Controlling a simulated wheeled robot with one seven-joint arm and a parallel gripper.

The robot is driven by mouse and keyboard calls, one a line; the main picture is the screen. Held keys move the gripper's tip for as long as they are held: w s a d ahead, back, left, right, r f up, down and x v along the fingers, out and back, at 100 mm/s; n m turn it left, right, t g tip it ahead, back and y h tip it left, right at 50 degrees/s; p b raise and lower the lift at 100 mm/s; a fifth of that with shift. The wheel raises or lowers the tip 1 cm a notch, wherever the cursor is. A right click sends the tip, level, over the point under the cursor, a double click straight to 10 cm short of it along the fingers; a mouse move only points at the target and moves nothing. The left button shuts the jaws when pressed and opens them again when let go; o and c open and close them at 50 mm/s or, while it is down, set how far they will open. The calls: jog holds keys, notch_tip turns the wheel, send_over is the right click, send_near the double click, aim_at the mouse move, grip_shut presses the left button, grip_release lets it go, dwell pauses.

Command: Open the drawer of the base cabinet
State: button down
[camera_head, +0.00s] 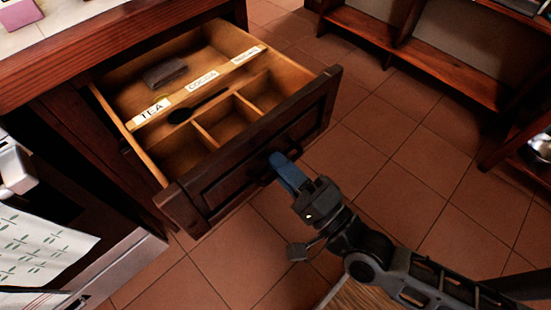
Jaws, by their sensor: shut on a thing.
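The drawer (255,155) of the dark wood base cabinet (70,115) is pulled well out, and its inside shows. It has a light wood interior with small compartments at the front. A divider carries labels, among them "TEA" and "COCOA". My gripper (278,163), with blue fingers, is at the middle of the drawer's front, shut on the drawer handle (266,178). The fingers hide part of the handle.
A dark grey object (165,73) and a dark spoon-like utensil (197,106) lie in the drawer. An appliance with a patterned towel (40,250) stands at the left. Open shelving (430,55) stands at the upper right. The tiled floor (390,150) between is clear.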

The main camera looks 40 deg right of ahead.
jog(key=shift+f, duration=0.1)
jog(key=c, duration=1.4)
grip_release()
jog(key=shift+o, duration=0.2)
jog(key=s+f, duration=0.1)
jog(key=s, duration=0.6)
jog(key=shift+s+f, duration=0.15)
jog(key=shift+s, duration=0.2)
